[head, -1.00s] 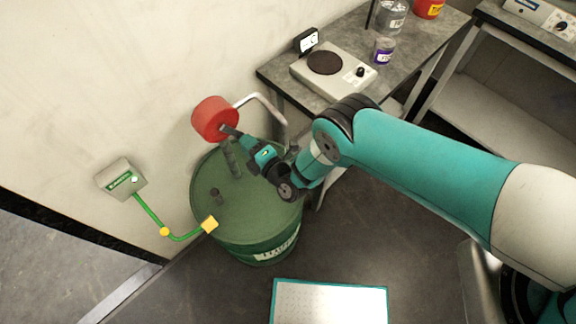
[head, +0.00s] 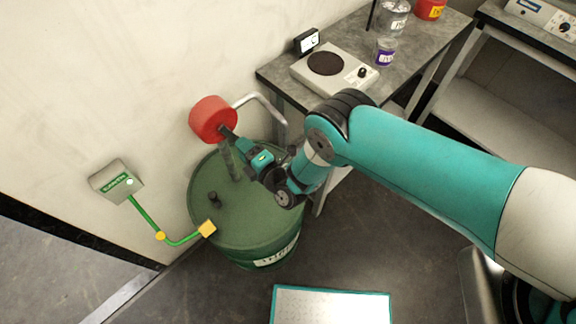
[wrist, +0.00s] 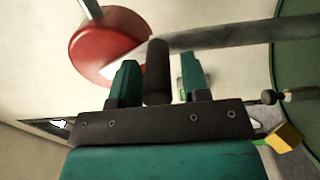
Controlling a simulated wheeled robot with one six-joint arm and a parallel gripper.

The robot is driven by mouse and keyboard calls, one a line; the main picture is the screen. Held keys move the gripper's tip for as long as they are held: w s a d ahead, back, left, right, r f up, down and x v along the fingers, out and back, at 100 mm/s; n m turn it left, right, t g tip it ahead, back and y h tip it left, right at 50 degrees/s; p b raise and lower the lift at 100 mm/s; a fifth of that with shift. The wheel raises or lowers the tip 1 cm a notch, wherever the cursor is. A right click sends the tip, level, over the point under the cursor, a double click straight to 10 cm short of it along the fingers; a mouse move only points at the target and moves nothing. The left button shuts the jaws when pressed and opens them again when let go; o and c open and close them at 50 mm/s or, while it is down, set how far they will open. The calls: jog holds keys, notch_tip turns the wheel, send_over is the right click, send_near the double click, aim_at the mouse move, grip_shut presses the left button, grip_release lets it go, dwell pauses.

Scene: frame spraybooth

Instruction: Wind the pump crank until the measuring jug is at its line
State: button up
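The pump has a red round head (head: 213,119) above a green drum (head: 236,215), with a grey bent spout (head: 262,98) reaching to the right. In the wrist view the red head (wrist: 105,48) is at the upper left, and the dark crank grip (wrist: 157,72) stands between my fingers. My gripper (wrist: 158,82) is around the grip, with a gap showing on both sides, so it looks open. In the head view my gripper (head: 238,142) is just below and right of the red head. I cannot make out the measuring jug or its line.
A bench (head: 284,92) at the back holds a hotplate (head: 340,78), a small display (head: 306,41), a purple-labelled jar (head: 385,52) and a clear container (head: 392,18). A grounding box (head: 116,182) is on the wall, its green cable clamped to the drum. A teal-edged platform (head: 330,305) is in front.

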jog(key=shift+w+r+p, duration=0.15)
jog(key=shift+p, duration=0.5)
jog(key=c, duration=0.6)
jog(key=shift+o, duration=0.2)
